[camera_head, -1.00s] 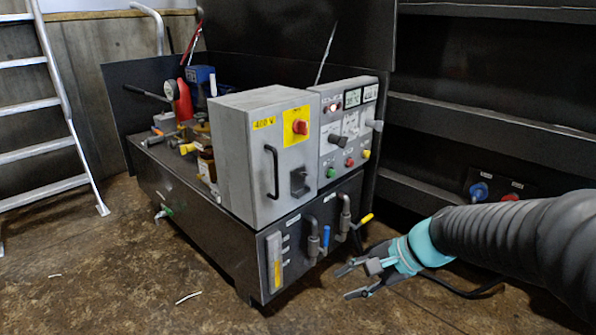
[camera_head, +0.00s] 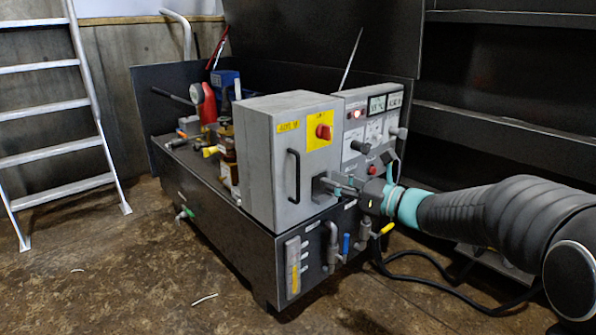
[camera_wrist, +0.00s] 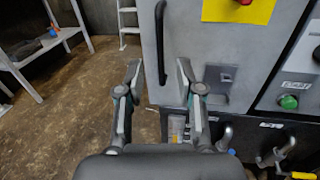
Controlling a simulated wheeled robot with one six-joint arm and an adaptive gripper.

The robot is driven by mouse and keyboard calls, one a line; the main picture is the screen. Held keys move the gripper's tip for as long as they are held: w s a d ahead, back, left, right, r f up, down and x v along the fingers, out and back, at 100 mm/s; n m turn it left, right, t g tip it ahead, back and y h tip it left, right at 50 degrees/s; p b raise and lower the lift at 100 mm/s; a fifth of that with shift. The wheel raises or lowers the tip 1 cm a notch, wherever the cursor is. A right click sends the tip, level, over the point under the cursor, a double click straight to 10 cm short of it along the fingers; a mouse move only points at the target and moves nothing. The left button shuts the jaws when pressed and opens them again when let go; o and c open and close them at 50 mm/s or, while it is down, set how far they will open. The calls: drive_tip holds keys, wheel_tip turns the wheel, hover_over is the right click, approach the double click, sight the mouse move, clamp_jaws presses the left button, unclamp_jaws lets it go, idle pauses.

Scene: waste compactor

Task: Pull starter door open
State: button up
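The starter door (camera_head: 270,190) is the grey front of the electrical cabinet and looks closed. It bears a red rotary switch (camera_head: 323,131) on a yellow plate and a black vertical bar handle (camera_head: 293,176). In the wrist view the handle (camera_wrist: 160,40) stands in the upper middle, its lower end between my open fingers in the picture. My gripper (camera_wrist: 158,65) is open and empty, one finger on each side of the handle's line. In the head view my gripper (camera_head: 332,184) is in front of the door, right of the handle, partly hiding the dark latch (camera_wrist: 218,80). Contact cannot be told.
The control panel (camera_head: 375,120) with gauges and buttons adjoins the cabinet on the right. Below are pipes with a blue valve lever (camera_head: 346,244) and a yellow one (camera_head: 387,228). A ladder (camera_head: 45,110) stands at left.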

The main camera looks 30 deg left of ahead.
hover_over(298, 199)
drive_tip(key=shift+w+a, duration=0.15)
drive_tip(key=shift+w, duration=0.15)
clamp_jaws()
